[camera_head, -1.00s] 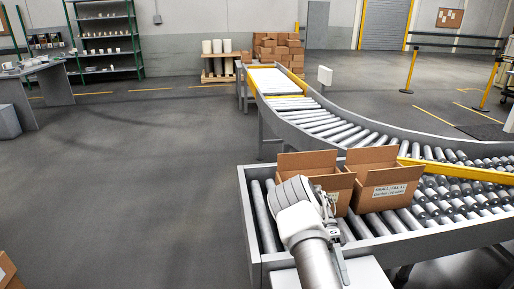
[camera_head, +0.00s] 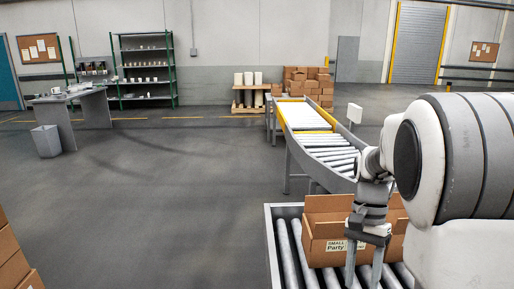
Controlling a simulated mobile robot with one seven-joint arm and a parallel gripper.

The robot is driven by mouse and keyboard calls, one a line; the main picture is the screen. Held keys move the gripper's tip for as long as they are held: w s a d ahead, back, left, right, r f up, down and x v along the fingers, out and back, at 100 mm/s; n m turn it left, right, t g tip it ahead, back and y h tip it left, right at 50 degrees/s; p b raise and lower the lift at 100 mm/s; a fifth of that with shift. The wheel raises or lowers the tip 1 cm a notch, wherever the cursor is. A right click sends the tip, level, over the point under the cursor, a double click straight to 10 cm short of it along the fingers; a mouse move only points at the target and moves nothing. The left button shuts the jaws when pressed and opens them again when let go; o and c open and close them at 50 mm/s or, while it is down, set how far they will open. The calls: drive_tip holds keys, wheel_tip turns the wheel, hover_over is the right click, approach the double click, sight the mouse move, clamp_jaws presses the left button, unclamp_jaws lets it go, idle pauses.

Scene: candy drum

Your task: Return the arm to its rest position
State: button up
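My arm (camera_head: 455,165), white with grey bands, fills the right side of the head view, raised and bent close to the camera. My gripper (camera_head: 363,268) hangs from it, fingers pointing down.
The roller conveyor (camera_head: 310,143) curves away to the back. Stacked cartons (camera_head: 307,82) stand at the far end. A grey table (camera_head: 75,100) and a bin (camera_head: 46,141) are at the left. Boxes (camera_head: 12,255) sit at the lower left corner. The grey floor between is clear.

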drive_tip(key=s+a+r+n+t+p, duration=0.3)
drive_tip(key=s+a+r+n+t, duration=0.4)
drive_tip(key=s+r, duration=0.5)
drive_tip(key=n+t, duration=0.2)
drive_tip(key=shift+s+a+r+t+h, duration=0.15)
drive_tip(key=shift+r+t+h, duration=0.05)
drive_tip(key=shift+t+h, duration=0.2)
